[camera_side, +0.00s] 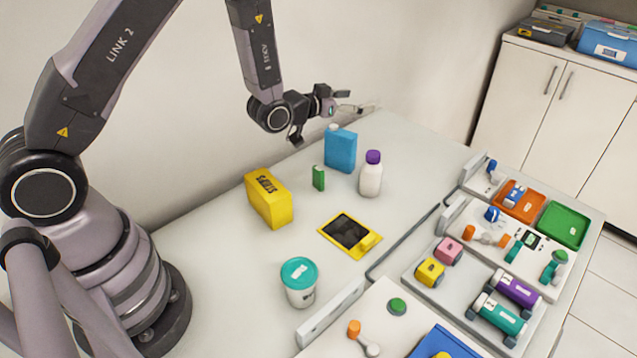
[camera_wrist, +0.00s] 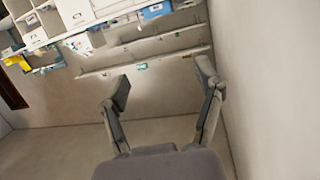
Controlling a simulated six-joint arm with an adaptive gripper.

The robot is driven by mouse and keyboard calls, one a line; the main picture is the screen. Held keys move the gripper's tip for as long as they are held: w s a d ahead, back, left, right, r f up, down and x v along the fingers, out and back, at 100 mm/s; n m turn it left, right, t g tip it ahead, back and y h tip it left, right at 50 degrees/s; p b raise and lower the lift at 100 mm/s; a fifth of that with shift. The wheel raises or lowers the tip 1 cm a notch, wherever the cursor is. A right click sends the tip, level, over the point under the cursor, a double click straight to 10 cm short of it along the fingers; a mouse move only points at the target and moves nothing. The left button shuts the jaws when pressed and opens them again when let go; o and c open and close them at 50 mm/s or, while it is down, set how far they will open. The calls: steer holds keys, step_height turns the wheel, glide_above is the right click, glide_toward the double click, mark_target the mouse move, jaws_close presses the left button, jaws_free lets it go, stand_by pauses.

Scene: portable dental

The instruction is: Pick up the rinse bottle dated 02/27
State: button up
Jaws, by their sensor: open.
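A blue bottle (camera_side: 341,152) with a white cap stands upright near the back of the worktop. A white bottle (camera_side: 371,181) with a purple cap stands upright just to its right. I cannot read a date on either, so I cannot tell which is dated 02/27. My gripper (camera_side: 363,106) is above and behind the bottles, pointing right and touching neither. In the wrist view my gripper (camera_wrist: 164,84) has its two fingers spread with nothing between them, and neither bottle can be made out there.
Trays with several coloured items, including a green tray (camera_side: 562,224), lie right. A wall runs close behind.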

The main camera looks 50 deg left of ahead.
step_height(320, 180, down, 7)
steer(key=s+d+t, duration=0.1)
steer(key=t, duration=0.1)
glide_toward(368, 156)
steer(key=shift+h, duration=0.3)
steer(key=w, duration=0.4)
steer(key=shift+w+d+f, duration=0.2)
steer(key=shift+d, duration=0.05)
steer(key=shift+w+f, duration=0.2)
steer(key=shift+w, duration=0.1)
steer(key=shift+w+d+r, duration=0.1)
steer(key=shift+w+d, duration=0.1)
steer(key=shift+w, duration=0.95)
steer(key=shift+w+d+f, duration=0.1)
steer(key=shift+w+d, duration=0.1)
steer(key=shift+w, duration=0.95)
steer(key=shift+w+d+r, duration=0.1)
steer(key=shift+w+d, duration=0.1)
steer(key=shift+w, duration=0.95)
jaws_close()
steer(key=shift+r, duration=0.1)
